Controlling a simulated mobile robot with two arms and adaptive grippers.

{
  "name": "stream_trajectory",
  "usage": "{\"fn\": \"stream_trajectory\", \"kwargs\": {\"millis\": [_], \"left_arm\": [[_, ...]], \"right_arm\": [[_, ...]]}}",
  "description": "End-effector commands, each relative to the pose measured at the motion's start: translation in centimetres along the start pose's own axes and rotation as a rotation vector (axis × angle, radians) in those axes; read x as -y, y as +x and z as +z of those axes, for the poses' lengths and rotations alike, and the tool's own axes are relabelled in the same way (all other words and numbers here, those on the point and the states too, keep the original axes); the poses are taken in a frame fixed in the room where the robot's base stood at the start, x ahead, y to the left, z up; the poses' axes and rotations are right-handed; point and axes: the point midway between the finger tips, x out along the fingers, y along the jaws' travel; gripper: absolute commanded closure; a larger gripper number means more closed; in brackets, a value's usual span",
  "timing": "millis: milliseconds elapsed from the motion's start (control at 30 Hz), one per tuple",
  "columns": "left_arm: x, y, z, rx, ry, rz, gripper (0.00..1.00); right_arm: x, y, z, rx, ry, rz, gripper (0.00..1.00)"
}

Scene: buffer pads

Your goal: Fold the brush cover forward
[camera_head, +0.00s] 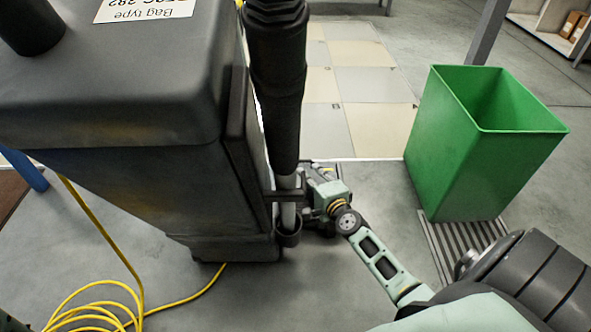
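A large dark grey machine (130,90) with a rounded top fills the left half of the view. A black ribbed hose or tube (277,90) runs down its right side, with a pale pipe (288,190) below it in a holder. I cannot make out a brush cover; the machine's low far side is mostly hidden. My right arm comes in from the lower right. My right gripper (312,200) is low, just right of the pale pipe. Its fingers are small and partly hidden, so its opening and any contact are unclear. My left gripper is not in view.
A yellow cable (110,305) lies coiled at the lower left. Pale floor tiles (375,85) lie behind. Grey floor between machine and bin is clear except for my arm.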

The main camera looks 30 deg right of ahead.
Motion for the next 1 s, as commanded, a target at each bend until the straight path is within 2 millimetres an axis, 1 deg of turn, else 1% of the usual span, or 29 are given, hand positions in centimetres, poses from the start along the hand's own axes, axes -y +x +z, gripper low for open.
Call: {"fn": "stream_trajectory", "kwargs": {"millis": [33,167,300,400,500,633,900,1000], "left_arm": [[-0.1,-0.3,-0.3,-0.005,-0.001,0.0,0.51],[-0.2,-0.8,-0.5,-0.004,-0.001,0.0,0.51],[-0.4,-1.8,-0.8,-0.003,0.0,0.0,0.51],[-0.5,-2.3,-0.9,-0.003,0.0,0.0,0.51],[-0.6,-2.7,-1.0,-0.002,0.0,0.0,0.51],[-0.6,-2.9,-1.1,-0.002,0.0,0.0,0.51],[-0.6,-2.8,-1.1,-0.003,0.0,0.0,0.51],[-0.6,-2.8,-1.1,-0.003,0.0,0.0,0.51]], "right_arm": [[-0.1,0.4,-0.1,-0.001,0.004,-0.002,0.83],[-0.1,2.1,-0.1,-0.002,0.004,-0.003,0.83],[-0.2,4.5,-0.1,-0.001,0.004,-0.003,0.83],[-0.2,5.9,-0.1,-0.001,0.003,-0.002,0.83],[-0.1,6.9,0.0,-0.001,0.002,-0.002,0.83],[-0.1,7.5,0.0,0.0,0.001,-0.001,0.83],[0.0,7.6,0.0,0.0,0.001,0.0,0.83],[0.0,7.6,0.0,0.0,0.001,0.0,0.92]]}}
